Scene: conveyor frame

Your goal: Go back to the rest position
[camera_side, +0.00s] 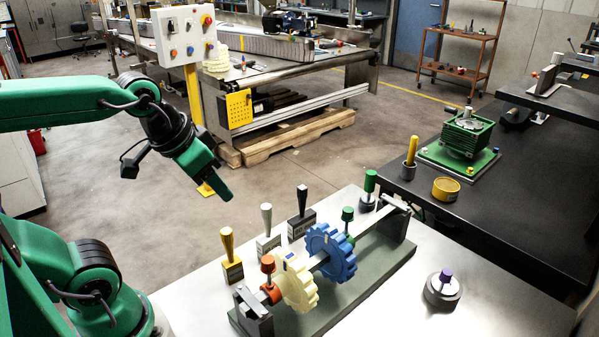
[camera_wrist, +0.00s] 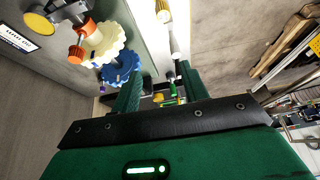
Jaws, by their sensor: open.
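My gripper (camera_side: 224,190) hangs in the air above and to the left of the steel table, pointing down and to the right. It is green with a black wrist. In the wrist view my gripper (camera_wrist: 158,75) shows two green fingers apart with nothing between them. On the table, a shaft assembly on a grey-green base (camera_side: 376,283) carries a cream gear (camera_side: 298,289), a blue gear (camera_side: 330,254), an orange collar (camera_side: 269,280) and a green collar (camera_side: 348,219). The gripper is apart from all of these.
Yellow (camera_side: 229,252), white (camera_side: 267,230) and black (camera_side: 302,208) handled blocks stand behind the shaft. A purple-knobbed round piece (camera_side: 443,287) sits at right. A dark bench (camera_side: 497,214) holds a green gearbox (camera_side: 466,135). A control box post (camera_side: 193,90) stands behind my gripper.

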